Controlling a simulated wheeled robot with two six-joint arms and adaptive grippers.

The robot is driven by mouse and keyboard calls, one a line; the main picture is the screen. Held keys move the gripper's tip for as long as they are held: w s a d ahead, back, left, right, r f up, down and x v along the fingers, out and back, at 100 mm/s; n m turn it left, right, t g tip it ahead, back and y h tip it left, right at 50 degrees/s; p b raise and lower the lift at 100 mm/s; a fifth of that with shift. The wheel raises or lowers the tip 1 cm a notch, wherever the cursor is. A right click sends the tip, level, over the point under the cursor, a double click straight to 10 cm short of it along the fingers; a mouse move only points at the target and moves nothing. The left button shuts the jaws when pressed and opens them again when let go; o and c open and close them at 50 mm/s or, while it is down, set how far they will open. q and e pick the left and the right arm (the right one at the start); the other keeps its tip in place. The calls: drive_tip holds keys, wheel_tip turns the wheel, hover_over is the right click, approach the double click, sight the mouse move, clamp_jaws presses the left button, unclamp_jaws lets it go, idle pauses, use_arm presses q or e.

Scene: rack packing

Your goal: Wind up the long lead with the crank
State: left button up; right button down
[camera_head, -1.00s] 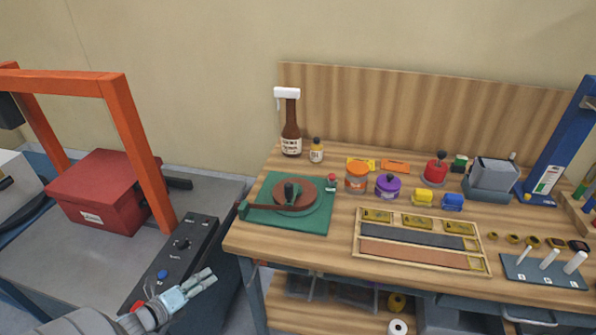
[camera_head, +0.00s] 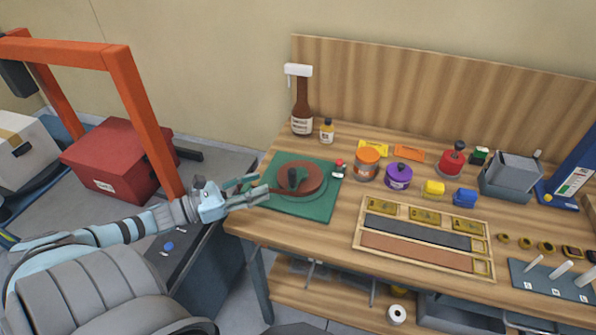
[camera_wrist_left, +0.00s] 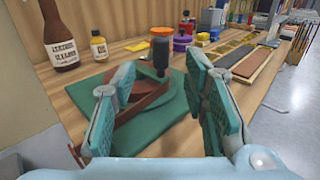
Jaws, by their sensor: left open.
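A green mat (camera_head: 320,212) lies at the bench's left end and carries a round brown reel (camera_head: 314,179). A brown leather strap, the lead (camera_wrist_left: 137,112), runs from the reel towards the mat's left edge. My left gripper (camera_head: 262,186) is open and empty at the mat's left edge. The strap's far end is partly hidden by my gripper.
A brown bottle (camera_head: 302,122) and a small bottle (camera_head: 327,131) stand behind the mat. An orange jar (camera_head: 366,163) and a purple pot (camera_head: 398,176) stand to its right. A wooden tray (camera_head: 360,243) lies further right. An orange frame (camera_head: 147,125) rises left of the bench.

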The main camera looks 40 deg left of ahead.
sight(292, 173)
use_arm(q)
drive_tip(key=b+x, duration=0.4)
drive_tip(key=x, duration=0.2)
drive_tip(key=shift+w+d+f, duration=0.1)
drive_tip(key=shift+d+f, duration=0.05)
drive_tip(key=shift+d, duration=0.1)
drive_tip(key=x, duration=0.4)
drive_tip(key=shift+w, duration=0.25)
drive_tip(key=shift+s, duration=0.25)
drive_tip(key=shift+c, duration=0.6)
drive_tip(key=shift+a, duration=0.1)
clamp_jaws()
use_arm(e)
drive_tip(key=f, duration=0.1)
drive_tip(key=s+f, duration=0.1)
drive_tip(key=f, duration=0.2)
drive_tip(key=shift+s+f, duration=0.25)
drive_tip(key=shift+f, duration=0.05)
